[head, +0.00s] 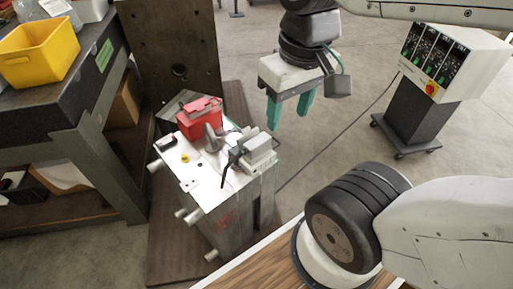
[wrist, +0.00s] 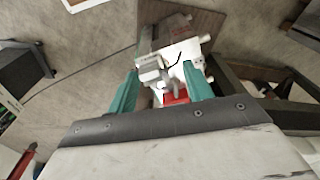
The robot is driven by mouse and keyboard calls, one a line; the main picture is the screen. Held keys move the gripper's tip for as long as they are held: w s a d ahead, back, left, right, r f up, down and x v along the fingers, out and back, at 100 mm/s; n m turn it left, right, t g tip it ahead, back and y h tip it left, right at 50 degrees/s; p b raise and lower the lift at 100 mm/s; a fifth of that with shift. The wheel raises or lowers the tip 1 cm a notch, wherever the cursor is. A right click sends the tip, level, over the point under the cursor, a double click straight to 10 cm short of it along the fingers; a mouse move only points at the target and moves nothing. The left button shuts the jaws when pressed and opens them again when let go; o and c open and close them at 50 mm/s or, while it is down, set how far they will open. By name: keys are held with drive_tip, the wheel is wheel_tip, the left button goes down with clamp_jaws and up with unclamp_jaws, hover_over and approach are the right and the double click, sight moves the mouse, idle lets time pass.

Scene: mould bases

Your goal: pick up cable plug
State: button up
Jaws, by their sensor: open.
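The mould base (head: 205,185) is a steel block with a pale top. On its right side is a light grey boxy connector (head: 259,148), with a thin black cable (head: 231,162) beside it. I take these to be the cable plug, but cannot be sure of its exact outline. The wrist view shows the grey connector (wrist: 151,72) and the black cable (wrist: 173,60) between the fingers in the picture, farther off. My gripper (head: 288,121) has teal fingers, open and empty, above and right of the block. The fingers also frame the wrist view (wrist: 160,68).
A red case (head: 199,120) and a grey rounded part (head: 212,138) stand on the block near the connector. A workbench with a yellow bin (head: 40,55) is at left. A control box (head: 450,60) on a wheeled stand is at right. Open floor lies between.

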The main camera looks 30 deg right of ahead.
drive_tip(key=w+d+f+m+g, duration=0.4)
drive_tip(key=w+f, duration=0.6)
drive_tip(key=f, duration=0.1)
drive_tip(key=m+t, duration=0.2)
drive_tip(key=m, duration=0.9)
hover_over(257, 140)
drive_tip(key=f, duration=1.6)
drive_tip(key=shift+s+f, duration=0.3)
drive_tip(key=shift+w+f+m+t, duration=0.15)
drive_tip(key=shift+w+m+t, duration=0.25)
drive_tip(key=shift+m, duration=0.3)
drive_tip(key=shift+s+f, duration=0.1)
drive_tip(key=shift+f, duration=3.65)
drive_tip(key=shift+f, duration=0.25)
clamp_jaws()
